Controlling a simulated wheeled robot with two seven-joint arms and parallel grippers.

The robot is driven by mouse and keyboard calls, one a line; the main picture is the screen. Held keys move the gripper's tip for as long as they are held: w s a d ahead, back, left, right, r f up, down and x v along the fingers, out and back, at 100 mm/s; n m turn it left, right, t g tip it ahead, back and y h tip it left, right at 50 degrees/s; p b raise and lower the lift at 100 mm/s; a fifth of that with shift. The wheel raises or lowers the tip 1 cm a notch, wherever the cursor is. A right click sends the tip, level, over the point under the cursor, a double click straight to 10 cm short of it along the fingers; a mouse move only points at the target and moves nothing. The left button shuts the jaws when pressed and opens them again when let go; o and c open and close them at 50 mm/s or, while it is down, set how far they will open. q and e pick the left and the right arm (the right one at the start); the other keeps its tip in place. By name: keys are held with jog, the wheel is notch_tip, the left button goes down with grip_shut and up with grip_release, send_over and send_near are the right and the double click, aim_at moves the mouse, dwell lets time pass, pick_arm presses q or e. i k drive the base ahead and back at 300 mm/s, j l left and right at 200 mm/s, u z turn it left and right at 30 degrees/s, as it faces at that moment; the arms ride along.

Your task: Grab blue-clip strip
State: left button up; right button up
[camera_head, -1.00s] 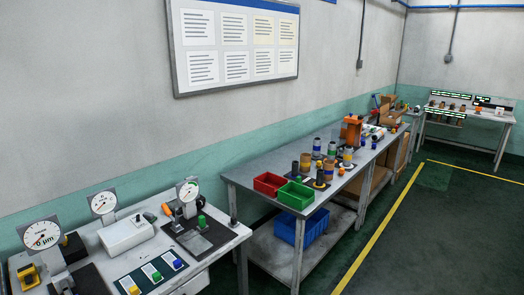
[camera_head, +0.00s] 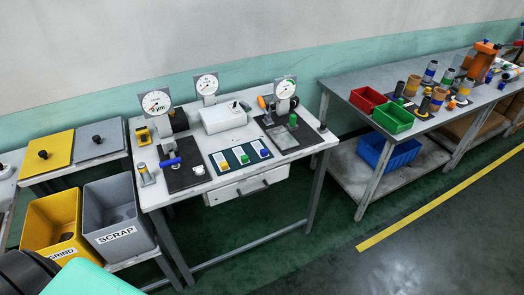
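The blue-clip strip (camera_head: 263,150) is a pale strip with a blue clip, lying on a dark green mat (camera_head: 233,168) on the white table. It is the rightmost of three strips on that mat. The green-clip strip (camera_head: 242,156) lies in the middle and the yellow-clip strip (camera_head: 221,162) lies on the left. Nothing covers the blue clip. Neither of my grippers shows. A dark and teal part at the bottom left corner looks like my own arm, far from the strips.
Dial gauges (camera_head: 156,103) and a white box (camera_head: 223,118) stand behind the mat. A blue-handled tool (camera_head: 171,160) is to its left. A grey scrap bin (camera_head: 117,218) and a yellow bin (camera_head: 52,225) stand left of the table. A second bench (camera_head: 355,83) is at right, with floor between.

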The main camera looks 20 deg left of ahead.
aim_at(262, 152)
jog(key=u, duration=0.25)
jog(key=i+l+u, duration=0.2)
jog(key=u, duration=0.2)
jog(key=i+l+u, duration=0.15)
jog(key=u, duration=0.3)
jog(key=i+l+u, duration=0.1)
jog(key=l+u, duration=0.7)
jog(key=i+j, duration=0.05)
